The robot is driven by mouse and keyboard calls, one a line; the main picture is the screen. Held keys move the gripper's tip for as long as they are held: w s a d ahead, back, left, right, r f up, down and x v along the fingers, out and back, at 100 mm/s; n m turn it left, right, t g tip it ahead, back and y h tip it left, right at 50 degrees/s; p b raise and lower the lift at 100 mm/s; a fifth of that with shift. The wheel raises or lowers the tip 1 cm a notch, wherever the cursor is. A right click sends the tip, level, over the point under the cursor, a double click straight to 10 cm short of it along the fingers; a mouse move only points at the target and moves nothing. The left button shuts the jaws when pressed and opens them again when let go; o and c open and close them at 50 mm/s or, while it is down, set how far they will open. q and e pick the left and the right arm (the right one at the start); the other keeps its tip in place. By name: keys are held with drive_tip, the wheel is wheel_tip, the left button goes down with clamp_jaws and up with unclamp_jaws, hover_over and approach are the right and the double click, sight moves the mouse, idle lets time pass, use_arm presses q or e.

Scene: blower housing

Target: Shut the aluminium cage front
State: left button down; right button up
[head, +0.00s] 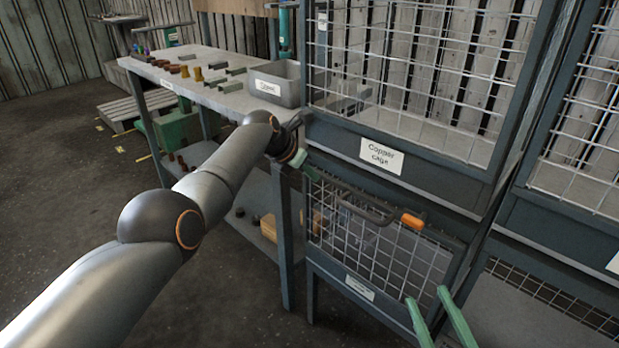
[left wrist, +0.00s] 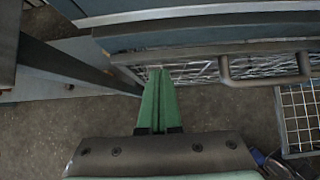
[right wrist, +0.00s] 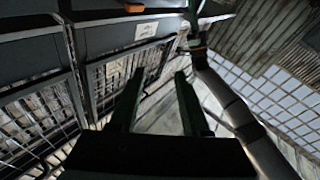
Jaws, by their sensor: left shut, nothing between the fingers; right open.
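The aluminium cage front (head: 380,250) is a mesh panel in a dark frame, below the copper cage in the head view. It has a dark bar handle (head: 365,212) and an orange piece (head: 411,220) near its top. Its small lower label (head: 360,287) is unreadable. I cannot tell how far it stands from its frame. My left gripper (head: 305,166) is shut and empty at its upper left corner; in the left wrist view its fingertips (left wrist: 157,72) are close to the mesh edge, left of the handle (left wrist: 265,76). My right gripper (head: 426,295) is open and empty before the front's lower right.
The copper cage (head: 400,185) stands directly above, its label (head: 382,155) readable. A workbench (head: 210,85) with a grey bin (head: 275,83) and small parts is at the left. More mesh cages (head: 590,150) stand at the right. The floor (head: 60,190) at left is open.

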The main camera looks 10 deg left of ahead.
use_arm(q)
drive_tip(key=shift+r, duration=0.1)
idle(0.3)
use_arm(e)
drive_tip(key=s+f+m+g+h+p, duration=0.2)
drive_tip(key=s+f+g+p, duration=0.1)
drive_tip(key=f+g+p, duration=0.4)
drive_tip(key=s+f+m+g+h+p, duration=0.1)
drive_tip(key=s+f+m+g+p, duration=0.2)
drive_tip(key=f+p, duration=0.45)
use_arm(q)
drive_tip(key=p+v, duration=1.2)
drive_tip(key=p, duration=0.1)
drive_tip(key=shift+r, duration=0.15)
use_arm(e)
wheel_tip(320, 180, up, 10)
drive_tip(key=s+d+h, duration=0.1)
drive_tip(key=s+d, duration=0.1)
drive_tip(key=s, duration=0.1)
drive_tip(key=shift+d+f+n, duration=0.15)
drive_tip(key=shift+d+n, duration=0.2)
drive_tip(key=shift+n, duration=0.05)
use_arm(q)
drive_tip(key=shift+s+a, duration=0.1)
